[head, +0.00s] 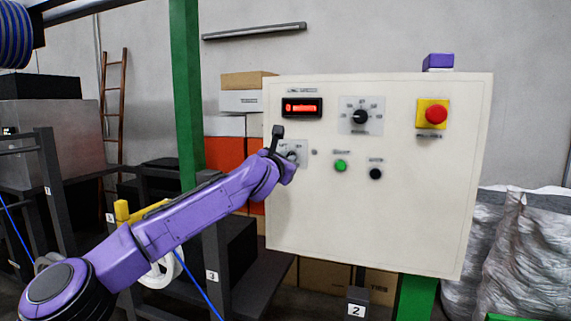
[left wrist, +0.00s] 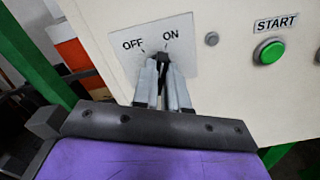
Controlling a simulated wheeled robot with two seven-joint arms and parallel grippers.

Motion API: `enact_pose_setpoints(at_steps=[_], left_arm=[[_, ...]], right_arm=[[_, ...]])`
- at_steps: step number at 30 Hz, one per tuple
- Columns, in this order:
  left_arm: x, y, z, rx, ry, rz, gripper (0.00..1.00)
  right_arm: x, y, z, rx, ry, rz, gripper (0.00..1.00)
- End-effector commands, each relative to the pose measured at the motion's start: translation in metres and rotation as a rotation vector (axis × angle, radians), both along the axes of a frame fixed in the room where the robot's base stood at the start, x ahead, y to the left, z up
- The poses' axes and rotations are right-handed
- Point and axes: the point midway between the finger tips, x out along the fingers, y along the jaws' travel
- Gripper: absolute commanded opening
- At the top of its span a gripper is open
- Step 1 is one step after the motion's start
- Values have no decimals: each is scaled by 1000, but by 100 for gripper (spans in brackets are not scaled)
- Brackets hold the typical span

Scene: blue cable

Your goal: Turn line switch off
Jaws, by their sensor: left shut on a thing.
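The control panel (head: 380,220) is a cream box facing me. Its line switch (left wrist: 162,60) is a dark knob on a grey plate (left wrist: 183,29) marked OFF on the left and ON on the right. My left gripper (left wrist: 162,72) is shut on the switch knob, with its grey fingers to either side. The fingers hide much of the knob, and I cannot tell exactly which mark it points to. In the head view the left gripper (head: 290,160) reaches the switch plate (head: 301,148) at the panel's left side, partly hidden by my wrist. My right gripper is not in view.
The panel also has a lit red display (head: 301,108), a rotary dial (head: 360,116), a red emergency button (head: 436,114), a green START button (head: 341,166) and a black button (head: 375,174). A green post (head: 186,90) stands left of the panel. Grey sacks (head: 525,250) stand at the right.

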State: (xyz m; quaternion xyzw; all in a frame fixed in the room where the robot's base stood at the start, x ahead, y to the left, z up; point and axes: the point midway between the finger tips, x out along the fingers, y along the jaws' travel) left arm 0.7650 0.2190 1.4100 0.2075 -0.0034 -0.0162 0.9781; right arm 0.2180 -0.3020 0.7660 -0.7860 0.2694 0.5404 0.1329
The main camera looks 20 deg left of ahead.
Motion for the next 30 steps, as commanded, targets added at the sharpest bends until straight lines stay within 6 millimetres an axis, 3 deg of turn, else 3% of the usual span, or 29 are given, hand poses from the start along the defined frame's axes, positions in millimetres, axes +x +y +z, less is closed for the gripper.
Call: enact_pose_setpoints(at_steps=[15, 30], left_arm=[[0, 2, -3, -460, 13, 0, 0], [0, 4, -2, -840, 26, -1, 0]], right_arm=[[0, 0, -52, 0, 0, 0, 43], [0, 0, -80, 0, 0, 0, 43]])
